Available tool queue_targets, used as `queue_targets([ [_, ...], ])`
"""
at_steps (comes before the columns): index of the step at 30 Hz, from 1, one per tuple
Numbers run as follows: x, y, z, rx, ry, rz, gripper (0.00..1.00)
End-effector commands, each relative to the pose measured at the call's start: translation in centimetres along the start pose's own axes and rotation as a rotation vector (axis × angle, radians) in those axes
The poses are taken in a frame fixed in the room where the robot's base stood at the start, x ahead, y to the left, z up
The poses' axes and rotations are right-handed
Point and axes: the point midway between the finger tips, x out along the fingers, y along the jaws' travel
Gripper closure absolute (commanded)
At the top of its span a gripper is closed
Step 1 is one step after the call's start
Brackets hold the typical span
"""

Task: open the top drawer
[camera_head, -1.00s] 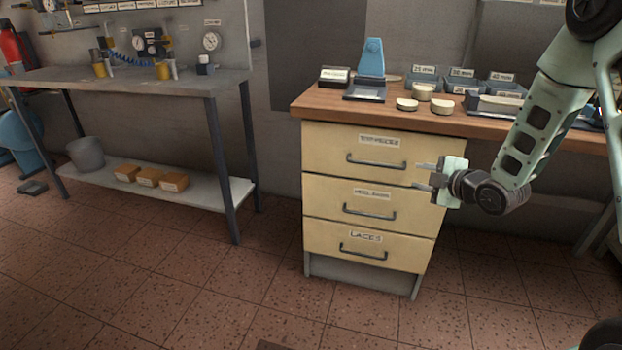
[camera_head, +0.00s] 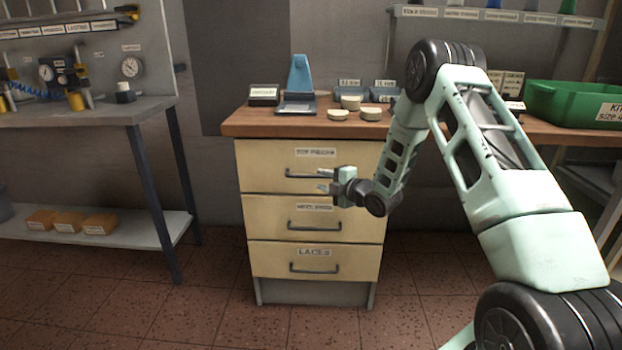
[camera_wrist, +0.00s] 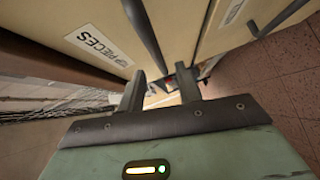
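The top drawer (camera_head: 262,155) is the upper of three cream drawers and looks shut. Its label reads "TOP PIECES" and its dark bar handle (camera_head: 300,176) is partly hidden at the right by my gripper. My gripper (camera_head: 321,179) is in front of the drawer at the handle's right end, fingers apart. In the wrist view, the open gripper (camera_wrist: 160,92) has the handle (camera_wrist: 146,38) running down toward the gap between its fingers. The drawer front with its label (camera_wrist: 95,44) is at the left there. I cannot tell whether the fingers touch the handle.
Two lower drawers have handles (camera_head: 314,226) (camera_head: 314,268). The wooden bench top (camera_head: 240,122) above carries a blue stand (camera_head: 300,75) and round pieces. A grey workbench (camera_head: 85,112) stands left. A green bin (camera_head: 575,100) is at right. The floor (camera_head: 215,285) in front is clear.

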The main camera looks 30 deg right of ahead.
Motion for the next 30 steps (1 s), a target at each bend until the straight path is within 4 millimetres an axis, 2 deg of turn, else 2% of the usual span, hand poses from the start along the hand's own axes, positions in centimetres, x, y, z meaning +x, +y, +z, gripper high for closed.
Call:
queue_targets([
  [3,2.4,-0.1,-0.1,-0.001,0.002,0.002,0.66],
  [9,5.0,-0.1,-0.1,-0.001,0.001,0.001,0.66],
  [14,5.8,-0.1,0.0,0.0,0.0,0.0,0.66],
  [22,5.9,0.0,0.0,0.0,0.0,0.0,0.66],
  [24,5.9,0.0,0.0,0.0,0.0,0.0,0.85],
  [26,5.9,0.0,0.0,0.0,0.001,0.0,1.0],
  [30,5.9,0.0,0.0,0.0,0.001,-0.001,1.0],
])
